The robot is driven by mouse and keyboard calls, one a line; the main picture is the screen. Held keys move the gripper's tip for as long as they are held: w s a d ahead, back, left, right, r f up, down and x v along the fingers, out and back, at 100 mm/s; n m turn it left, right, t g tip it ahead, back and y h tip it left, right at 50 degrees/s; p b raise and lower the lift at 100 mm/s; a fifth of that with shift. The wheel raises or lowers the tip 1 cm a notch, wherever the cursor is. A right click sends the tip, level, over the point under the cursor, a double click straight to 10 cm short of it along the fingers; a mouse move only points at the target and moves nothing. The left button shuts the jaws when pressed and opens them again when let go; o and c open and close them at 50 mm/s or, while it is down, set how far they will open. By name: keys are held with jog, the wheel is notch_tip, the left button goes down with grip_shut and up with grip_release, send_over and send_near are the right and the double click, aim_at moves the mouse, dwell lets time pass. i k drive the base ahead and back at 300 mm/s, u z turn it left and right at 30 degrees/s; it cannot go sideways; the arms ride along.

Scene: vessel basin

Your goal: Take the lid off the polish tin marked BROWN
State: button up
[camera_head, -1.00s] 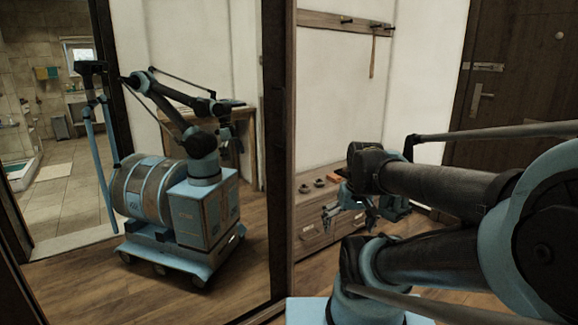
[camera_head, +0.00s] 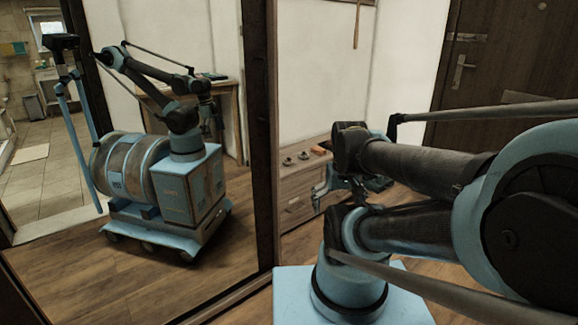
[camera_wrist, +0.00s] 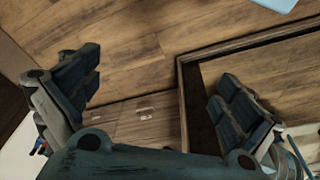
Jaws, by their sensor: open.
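Two small dark round tins, a left one (camera_head: 288,161) and a right one (camera_head: 303,156), sit on top of a low wooden cabinet (camera_head: 297,212) by the far wall in the head view. They are too small for me to read any marking, so I cannot tell which is BROWN or make out the lids. My gripper (camera_head: 326,192) hangs in front of the cabinet, lower than the tins in the picture and to their right, partly hidden by my arm. In the wrist view my gripper (camera_wrist: 158,98) is open and empty, its fingers wide apart above floor and furniture. No tin shows there.
A brown-orange block (camera_head: 320,150) lies right of the tins. A tall mirror (camera_head: 110,255) with a dark frame (camera_head: 262,130) fills the left and reflects me. A dark door (camera_head: 510,60) stands at the back right. Wooden floor (camera_head: 250,300) shows in front of the mirror.

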aim_at(288, 161)
jog(key=z, duration=1.05)
jog(key=i, duration=1.35)
jog(key=u, duration=1.1)
